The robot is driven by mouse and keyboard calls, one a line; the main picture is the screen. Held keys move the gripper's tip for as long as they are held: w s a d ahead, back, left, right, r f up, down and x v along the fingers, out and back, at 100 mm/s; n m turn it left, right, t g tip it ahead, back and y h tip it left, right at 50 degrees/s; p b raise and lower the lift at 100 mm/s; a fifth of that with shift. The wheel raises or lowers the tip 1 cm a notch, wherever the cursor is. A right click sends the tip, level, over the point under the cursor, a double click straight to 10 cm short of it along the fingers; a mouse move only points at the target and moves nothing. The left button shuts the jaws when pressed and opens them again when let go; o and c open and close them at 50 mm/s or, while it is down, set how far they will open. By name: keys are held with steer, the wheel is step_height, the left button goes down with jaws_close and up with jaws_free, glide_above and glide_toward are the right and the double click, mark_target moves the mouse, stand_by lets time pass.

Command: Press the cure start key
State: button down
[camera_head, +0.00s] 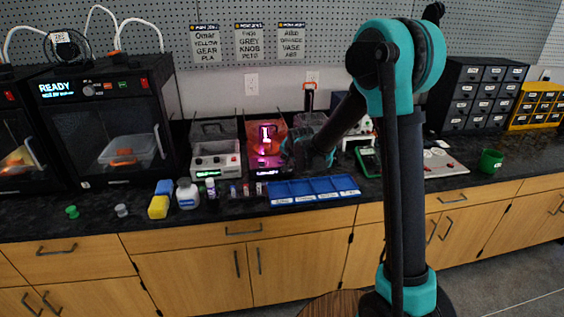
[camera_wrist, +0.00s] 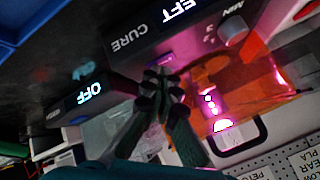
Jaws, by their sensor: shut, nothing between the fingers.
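The cure station (camera_head: 267,162) stands on the counter behind the blue tray, with an orange cover and a bright pink glow inside. In the wrist view, its dark front panel (camera_wrist: 188,38) appears turned over, with the word CURE, a lit display ending in "EFT" and a grey knob marked MIN. A small violet-lit key (camera_wrist: 165,61) shows just beyond my fingertips. My gripper (camera_wrist: 162,78) is shut and empty, its tips close to this key; I cannot tell whether they touch. In the head view my gripper (camera_head: 312,158) is dark and partly hides the station's right side.
A device with an OFF display (camera_wrist: 85,93) is beside the station. A white-fronted machine (camera_head: 216,160) stands left of it. The blue compartment tray (camera_head: 312,197), bottles (camera_head: 187,194) and small vials line the front. A 3D printer (camera_head: 105,125) stands at left.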

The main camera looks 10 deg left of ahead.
steer(key=shift+r, duration=0.55)
steer(key=shift+r, duration=2.9)
steer(key=s+d+f+n+g+h, duration=0.1)
steer(key=s+d, duration=0.7)
steer(key=d, duration=0.2)
steer(key=s+d+f+n+g, duration=0.1)
steer(key=s+d+f, duration=0.2)
steer(key=s+d, duration=0.3)
steer(key=s+d+f+n+g+h, duration=0.1)
steer(key=s+d+f, duration=0.2)
steer(key=s, duration=1)
steer(key=s+d+f+n+g+h, duration=0.1)
steer(key=s+d+f, duration=0.3)
steer(key=s+d, duration=0.4)
steer(key=shift+s+d+n, duration=0.3)
steer(key=shift+s+d, duration=0.1)
steer(key=shift+s, duration=0.7)
